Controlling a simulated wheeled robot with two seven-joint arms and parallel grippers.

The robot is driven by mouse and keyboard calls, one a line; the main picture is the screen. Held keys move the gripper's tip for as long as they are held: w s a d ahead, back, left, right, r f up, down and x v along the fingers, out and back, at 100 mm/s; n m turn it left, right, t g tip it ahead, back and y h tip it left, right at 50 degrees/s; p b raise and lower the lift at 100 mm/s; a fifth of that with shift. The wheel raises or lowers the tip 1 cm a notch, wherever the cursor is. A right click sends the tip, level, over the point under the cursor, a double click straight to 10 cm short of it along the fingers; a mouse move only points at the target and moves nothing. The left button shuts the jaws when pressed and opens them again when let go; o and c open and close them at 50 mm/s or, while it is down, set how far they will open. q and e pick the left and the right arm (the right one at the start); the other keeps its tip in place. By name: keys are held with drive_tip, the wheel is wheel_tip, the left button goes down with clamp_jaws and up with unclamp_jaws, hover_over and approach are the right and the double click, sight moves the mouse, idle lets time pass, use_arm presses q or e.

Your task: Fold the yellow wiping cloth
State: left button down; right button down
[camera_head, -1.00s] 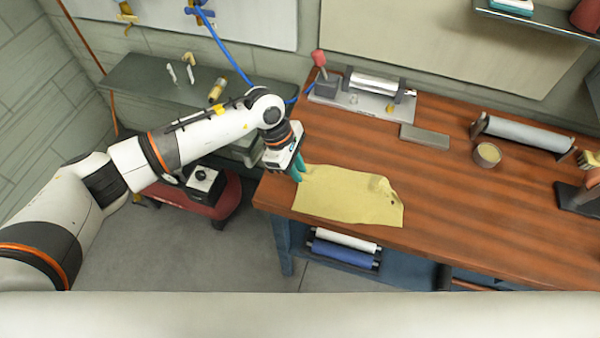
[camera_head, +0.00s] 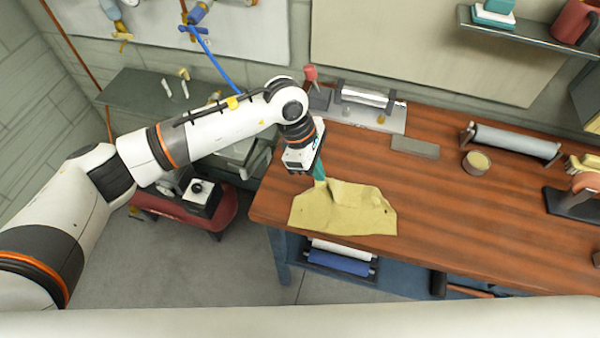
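The yellow wiping cloth (camera_head: 345,210) lies on the left end of the wooden workbench, close to its front edge. Its far left corner is pulled up to a point at the teal fingertips of my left gripper (camera_head: 319,172). The gripper points down at the cloth's far left side and appears shut on that corner. The rest of the cloth lies on the bench with wrinkles and a bump along its far side. My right gripper is not in view.
The wooden workbench (camera_head: 455,215) is clear to the right of the cloth. A metal fixture (camera_head: 370,112), a grey block (camera_head: 415,148), a small round tin (camera_head: 476,162) and a grey roller (camera_head: 515,141) stand toward the back. A red stool (camera_head: 222,212) is left of the bench.

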use_arm(q)
drive_tip(key=s+d+f+b, duration=0.1)
drive_tip(key=d+b, duration=0.2)
drive_tip(key=d, duration=0.1)
drive_tip(key=s+d+b, duration=0.2)
drive_tip(key=d+b, duration=0.2)
drive_tip(key=s+d+f+b, duration=0.1)
drive_tip(key=d+b, duration=0.2)
drive_tip(key=d, duration=0.2)
drive_tip(key=shift+s+f, duration=0.3)
drive_tip(key=shift+s+d+f+b, duration=0.2)
drive_tip(key=shift+d+f+b, duration=0.15)
drive_tip(key=shift+d+b, duration=0.35)
drive_tip(key=shift+a, duration=0.15)
drive_tip(key=c, duration=2.1)
unclamp_jaws()
drive_tip(key=o, duration=1.5)
drive_tip(key=shift+r, duration=0.15)
